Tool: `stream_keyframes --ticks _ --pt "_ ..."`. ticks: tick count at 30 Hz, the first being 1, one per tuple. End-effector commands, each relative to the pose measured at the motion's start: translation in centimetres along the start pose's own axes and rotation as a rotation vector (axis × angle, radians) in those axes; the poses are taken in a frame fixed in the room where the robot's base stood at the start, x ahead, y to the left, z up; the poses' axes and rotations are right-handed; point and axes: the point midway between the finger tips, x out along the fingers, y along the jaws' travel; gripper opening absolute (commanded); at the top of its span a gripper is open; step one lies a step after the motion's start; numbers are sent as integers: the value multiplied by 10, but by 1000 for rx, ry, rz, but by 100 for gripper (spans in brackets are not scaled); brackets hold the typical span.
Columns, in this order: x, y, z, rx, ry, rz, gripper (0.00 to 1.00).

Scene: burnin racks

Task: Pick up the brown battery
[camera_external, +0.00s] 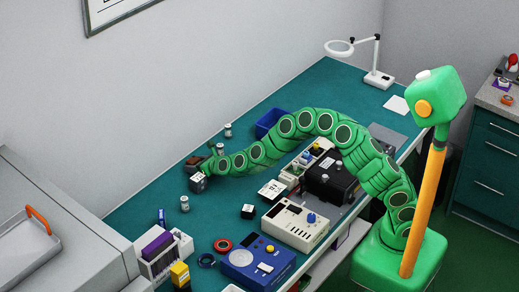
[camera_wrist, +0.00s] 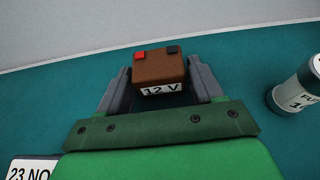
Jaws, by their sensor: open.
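The brown battery (camera_wrist: 158,68) is a small block with a red and a black terminal on top and a white "12 V" label on its front. In the wrist view it sits on the teal bench between the two fingers of my gripper (camera_wrist: 158,82). A gap shows on either side, so the fingers are open around it and not closed on it. In the external view the brown battery (camera_external: 194,160) shows small at the end of my green arm, and my gripper (camera_external: 203,160) partly covers it.
A white labelled canister (camera_wrist: 296,92) stands right of the battery in the wrist view. In the external view a dark labelled block (camera_external: 198,183) sits just in front of my gripper. A blue bin (camera_external: 268,122) stands behind my arm. The wall closes off the bench's far side.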

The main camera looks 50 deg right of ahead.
Motion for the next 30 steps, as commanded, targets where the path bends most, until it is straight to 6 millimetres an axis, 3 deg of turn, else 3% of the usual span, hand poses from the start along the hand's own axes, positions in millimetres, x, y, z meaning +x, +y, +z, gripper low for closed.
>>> stream_keyframes --ticks 2,11,22,30 --pt "0 0 0 0 0 0 66" --pt "0 0 0 0 0 0 22" --pt "-2 0 5 1 -1 1 21" --pt "-12 0 29 3 -4 1 21"
